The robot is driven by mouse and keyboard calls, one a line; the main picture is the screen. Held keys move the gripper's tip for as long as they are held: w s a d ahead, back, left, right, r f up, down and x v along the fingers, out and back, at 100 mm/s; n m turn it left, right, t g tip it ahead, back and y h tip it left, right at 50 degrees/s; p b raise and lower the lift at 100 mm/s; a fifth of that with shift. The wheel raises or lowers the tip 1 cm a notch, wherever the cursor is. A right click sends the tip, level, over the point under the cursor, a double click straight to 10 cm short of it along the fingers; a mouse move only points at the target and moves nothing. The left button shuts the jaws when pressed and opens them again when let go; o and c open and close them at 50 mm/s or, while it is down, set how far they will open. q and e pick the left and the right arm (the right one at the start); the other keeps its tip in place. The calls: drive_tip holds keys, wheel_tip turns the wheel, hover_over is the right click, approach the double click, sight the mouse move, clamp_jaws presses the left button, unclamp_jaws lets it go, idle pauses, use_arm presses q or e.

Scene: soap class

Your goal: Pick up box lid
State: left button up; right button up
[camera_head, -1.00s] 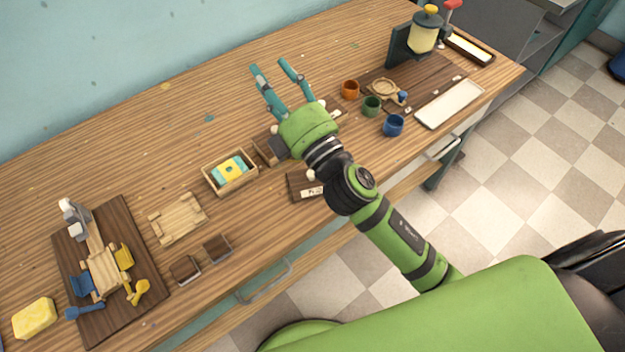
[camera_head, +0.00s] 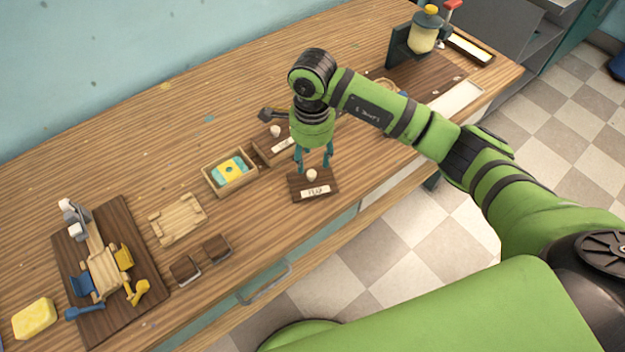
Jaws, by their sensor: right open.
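A dark brown box lid (camera_head: 301,188) with a pale label and a round whitish knob (camera_head: 311,175) lies flat near the front edge of the table. My right gripper (camera_head: 313,168) points down over the lid, its teal fingers apart on either side of the knob. Whether the fingers touch the lid is not clear. A second dark box (camera_head: 264,149) with a knob and a label stands just behind, partly hidden by my gripper. An open wooden box (camera_head: 209,186) with a teal and yellow soap inside stands to the left. My left gripper is not in view.
A wooden tray (camera_head: 158,226), two small dark blocks (camera_head: 217,247) and a dark board (camera_head: 128,318) with a wooden mould lie to the left. A yellow sponge (camera_head: 35,319) is at far left. A dispenser (camera_head: 423,35) stands at back right. The back middle is clear.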

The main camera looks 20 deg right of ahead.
sight(312, 173)
drive_tip(key=shift+d+f+p, duration=0.15)
drive_tip(key=shift+f+p, duration=0.25)
drive_tip(key=shift+f, duration=0.25)
drive_tip(key=f, duration=0.1)
drive_tip(key=f+p, duration=0.1)
drive_tip(key=f, duration=0.1)
drive_tip(key=f+p, duration=0.1)
drive_tip(key=shift+w+f, duration=0.2)
drive_tip(key=shift+w, duration=0.15)
drive_tip(key=shift+f, duration=0.6)
clamp_jaws()
